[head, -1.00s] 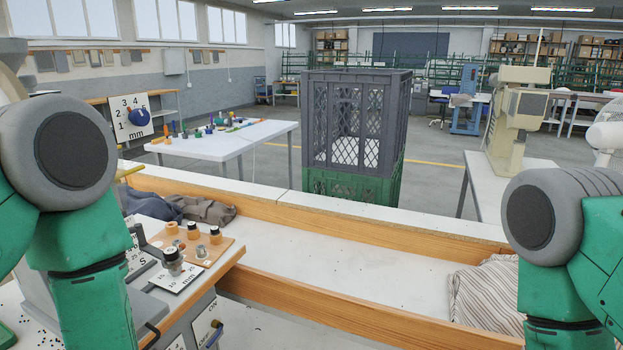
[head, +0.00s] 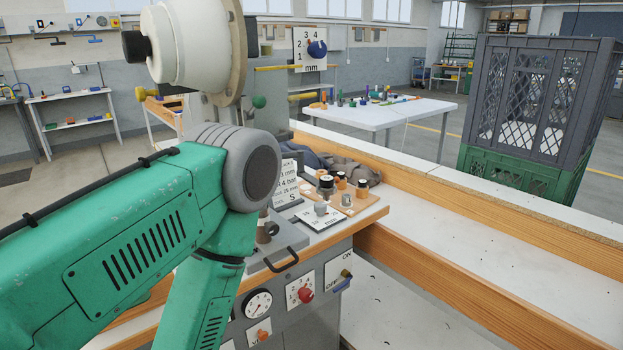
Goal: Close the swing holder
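The eyelet press stands at centre left, partly hidden behind my green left arm. Its white cylinder head (head: 188,45) is at the top, with a green ball knob (head: 259,102) beside it. A grey plate with a dark bar handle (head: 286,260) lies on the bench top in front of the press. A small dark round part (head: 266,232) stands on it, partly covered by my arm. I cannot tell which part is the swing holder or how far it is swung. Neither of my grippers is in view; only my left arm's links show.
Several dies sit on a wooden board (head: 352,203) right of the press, beside a sign plate (head: 320,219). The bench front has a gauge (head: 258,304), a red dial (head: 305,294) and an ON/OFF lever (head: 345,273). A wooden-edged white ledge (head: 450,228) runs right; a crate stack (head: 532,110) stands behind.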

